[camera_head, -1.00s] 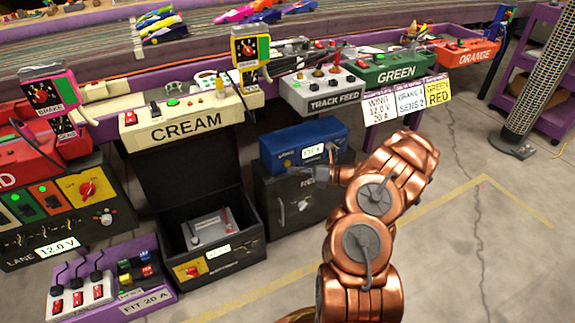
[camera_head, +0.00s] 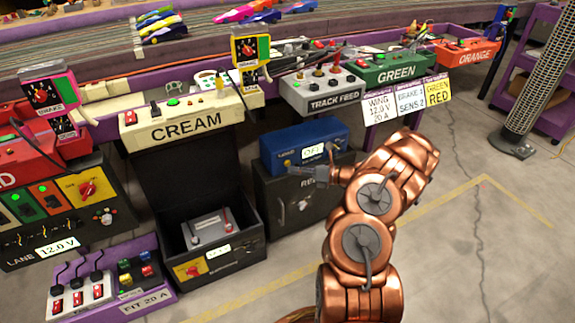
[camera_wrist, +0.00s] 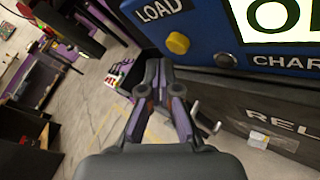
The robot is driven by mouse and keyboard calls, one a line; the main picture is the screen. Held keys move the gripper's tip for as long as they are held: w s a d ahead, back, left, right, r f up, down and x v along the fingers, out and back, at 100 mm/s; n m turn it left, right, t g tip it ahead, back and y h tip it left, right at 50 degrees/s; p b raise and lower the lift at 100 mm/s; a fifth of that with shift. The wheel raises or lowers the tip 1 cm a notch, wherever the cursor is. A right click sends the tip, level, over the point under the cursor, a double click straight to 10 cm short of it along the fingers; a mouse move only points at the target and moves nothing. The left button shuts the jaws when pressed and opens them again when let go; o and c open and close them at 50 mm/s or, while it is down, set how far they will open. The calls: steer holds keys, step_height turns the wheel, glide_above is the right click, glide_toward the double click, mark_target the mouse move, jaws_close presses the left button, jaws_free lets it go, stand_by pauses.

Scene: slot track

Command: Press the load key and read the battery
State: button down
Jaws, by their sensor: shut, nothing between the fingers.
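A blue box (camera_head: 270,150) has a white display (camera_head: 313,152) whose small characters I cannot read surely. In the wrist view, the box (camera_wrist: 205,20) carries a LOAD label and a round yellow key (camera_wrist: 178,43) below it. A dark round knob (camera_wrist: 226,60) is to the key's right. The display (camera_wrist: 238,22) is cut off there, showing part of a dark green character. My gripper (camera_wrist: 160,66) is shut and empty, its tips below and left of the yellow key, apparently apart from it. A grey battery-like block (camera_head: 205,227) sits in a black open box at lower left.
The blue box stands on a dark cabinet (camera_head: 270,205) marked REL. The purple track table (camera_head: 110,110) with the cream panel (camera_head: 195,118) and track feed box (camera_head: 310,92) stands behind. Floor (camera_head: 480,250) to the right is clear.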

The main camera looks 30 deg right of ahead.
steer(key=shift+w, duration=0.1)
stand_by(0.3)
steer(key=shift+w+p, duration=0.3)
steer(key=shift+p, duration=0.05)
steer(key=shift+w+d, duration=0.1)
steer(key=shift+w, duration=0.35)
stand_by(0.8)
steer(key=shift+s, duration=0.15)
steer(key=shift+s+p, duration=0.65)
steer(key=shift+s, duration=0.05)
steer(key=shift+s+a+p, duration=0.15)
steer(key=shift+s+p, duration=0.65)
steer(key=shift+s, duration=0.45)
steer(key=shift+s+a+p, duration=0.15)
steer(key=shift+s+p, duration=0.6)
steer(key=shift+s, duration=0.5)
